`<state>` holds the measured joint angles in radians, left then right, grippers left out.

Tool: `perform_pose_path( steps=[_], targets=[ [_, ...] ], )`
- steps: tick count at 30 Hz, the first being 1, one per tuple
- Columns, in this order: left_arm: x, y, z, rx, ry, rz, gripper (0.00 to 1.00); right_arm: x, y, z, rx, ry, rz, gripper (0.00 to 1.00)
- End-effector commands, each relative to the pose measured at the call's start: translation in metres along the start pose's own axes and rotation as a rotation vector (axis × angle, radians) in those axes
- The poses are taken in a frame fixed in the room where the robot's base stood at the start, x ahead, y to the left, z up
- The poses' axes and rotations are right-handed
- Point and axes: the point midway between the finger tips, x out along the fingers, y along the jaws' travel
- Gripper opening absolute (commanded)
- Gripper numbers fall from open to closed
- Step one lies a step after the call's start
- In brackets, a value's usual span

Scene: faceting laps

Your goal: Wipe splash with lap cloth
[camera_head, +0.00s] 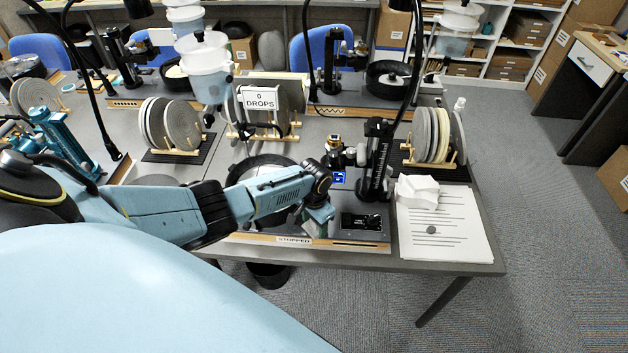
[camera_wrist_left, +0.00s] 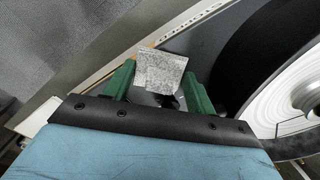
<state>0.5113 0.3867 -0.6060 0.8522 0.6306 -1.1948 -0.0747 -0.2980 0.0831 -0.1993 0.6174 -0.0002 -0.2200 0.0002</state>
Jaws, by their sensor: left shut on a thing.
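My left gripper (camera_head: 318,218) is over the front of the machine base, beside the dark round bowl (camera_head: 262,166). In the left wrist view its green fingers (camera_wrist_left: 160,84) are shut on a small grey speckled piece (camera_wrist_left: 163,70) that looks like cloth. In the head view the held piece is hard to make out. A white crumpled cloth-like thing (camera_head: 418,190) lies on the lined paper sheet (camera_head: 470,245) at the right. A dark grey spot (camera_head: 431,230) is on the sheet; I cannot tell whether it is a splash. My right gripper is not in view.
A black mast (camera_head: 377,160) stands on the machine base, whose front label reads STOPPED (camera_head: 294,240). Racks of round laps (camera_head: 434,135) stand behind. A clear tank (camera_head: 207,75) hangs near the 0 DROPS sign (camera_head: 261,101). The table's right edge is close to the paper.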

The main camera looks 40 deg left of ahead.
Motion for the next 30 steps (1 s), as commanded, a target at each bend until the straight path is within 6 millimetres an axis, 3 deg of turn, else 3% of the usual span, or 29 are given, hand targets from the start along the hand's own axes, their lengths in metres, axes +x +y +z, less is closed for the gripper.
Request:
perform_pose_path(
  steps=[1,13,25,30],
  targets=[
    [-0.012,0.000,-0.001,-0.001,0.002,0.000,0.37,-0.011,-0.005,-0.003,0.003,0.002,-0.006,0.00],
    [-0.051,0.000,-0.001,0.000,0.002,0.000,0.37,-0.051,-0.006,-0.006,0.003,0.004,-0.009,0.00],
    [-0.055,0.000,-0.001,0.000,0.002,0.000,0.37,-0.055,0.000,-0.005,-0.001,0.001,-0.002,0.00],
    [-0.070,-0.001,-0.001,-0.001,0.003,-0.001,0.37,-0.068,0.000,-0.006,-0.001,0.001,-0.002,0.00]
  ],
)
